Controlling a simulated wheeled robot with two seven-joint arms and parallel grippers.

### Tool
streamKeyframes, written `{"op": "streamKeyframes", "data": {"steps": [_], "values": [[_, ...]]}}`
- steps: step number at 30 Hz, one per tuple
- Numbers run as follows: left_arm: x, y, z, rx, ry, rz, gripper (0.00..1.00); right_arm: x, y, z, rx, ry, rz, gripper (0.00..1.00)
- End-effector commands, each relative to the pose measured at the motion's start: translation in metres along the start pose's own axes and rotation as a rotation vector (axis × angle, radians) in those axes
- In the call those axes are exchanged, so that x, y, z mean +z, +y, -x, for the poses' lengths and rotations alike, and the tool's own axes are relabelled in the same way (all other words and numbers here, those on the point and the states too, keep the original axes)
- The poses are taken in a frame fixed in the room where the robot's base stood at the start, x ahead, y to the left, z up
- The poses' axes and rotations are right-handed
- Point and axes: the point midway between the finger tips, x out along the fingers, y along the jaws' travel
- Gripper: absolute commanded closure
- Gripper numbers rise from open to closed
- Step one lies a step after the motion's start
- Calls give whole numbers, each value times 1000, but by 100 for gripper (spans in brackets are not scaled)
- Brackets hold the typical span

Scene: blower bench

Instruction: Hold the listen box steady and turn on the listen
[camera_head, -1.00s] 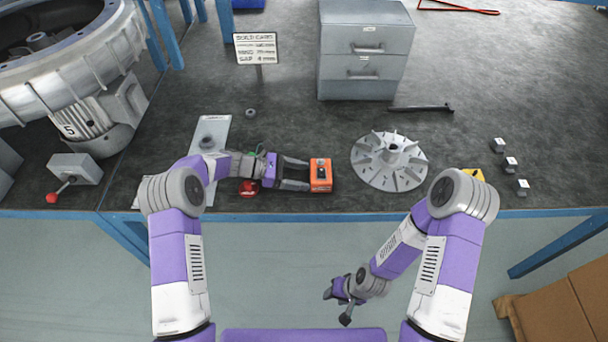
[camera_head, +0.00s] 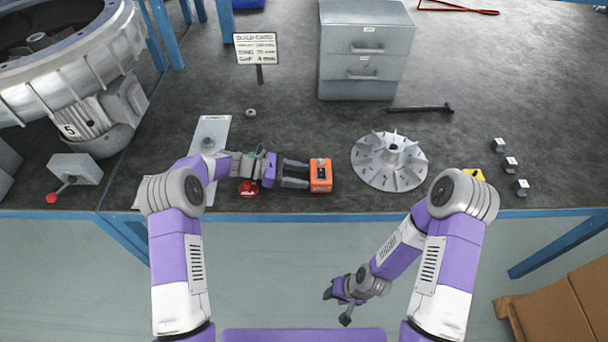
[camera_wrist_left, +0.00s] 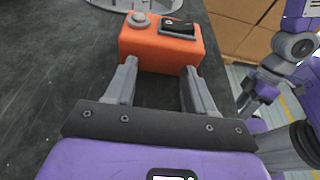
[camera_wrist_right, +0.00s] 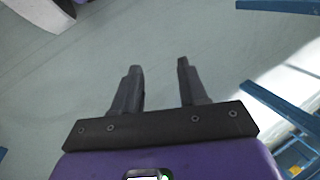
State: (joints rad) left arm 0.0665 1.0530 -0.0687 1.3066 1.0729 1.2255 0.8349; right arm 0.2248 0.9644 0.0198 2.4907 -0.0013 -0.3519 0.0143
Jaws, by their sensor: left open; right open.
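The listen box is a small orange box (camera_head: 321,183) with a dark top patch, near the bench's front edge in the head view. In the left wrist view the orange box (camera_wrist_left: 160,50) shows a grey round knob (camera_wrist_left: 139,19) and a black rocker switch (camera_wrist_left: 178,27) on its top. My left gripper (camera_head: 308,174) is open, pointing right, with its fingertips at the box's near side. In the left wrist view its fingers (camera_wrist_left: 158,65) reach the box's near face; I cannot tell whether they touch it. My right gripper (camera_wrist_right: 158,65) is open and empty over the floor, below the bench front.
A finned impeller disc (camera_head: 389,162) lies right of the box. A grey drawer cabinet (camera_head: 365,50) and a dark bar (camera_head: 420,108) are behind. A red round button (camera_head: 249,188) sits beneath my left wrist. Several small metal blocks (camera_head: 511,164) lie at the right.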

Motion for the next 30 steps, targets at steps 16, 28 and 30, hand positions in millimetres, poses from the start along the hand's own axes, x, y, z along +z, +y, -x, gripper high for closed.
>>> {"op": "streamKeyframes", "data": {"steps": [16, 28, 30], "values": [[3, 0, 1, 0, 0, 0, 15, 0, -1, 2, 0, 0, 0, 36], [50, 0, 15, 0, 0, 0, 15, 2, -18, 49, 0, 0, 0, 8], [58, 0, 18, 0, 0, 0, 15, 2, -21, 56, 0, 0, 0, 8]]}}
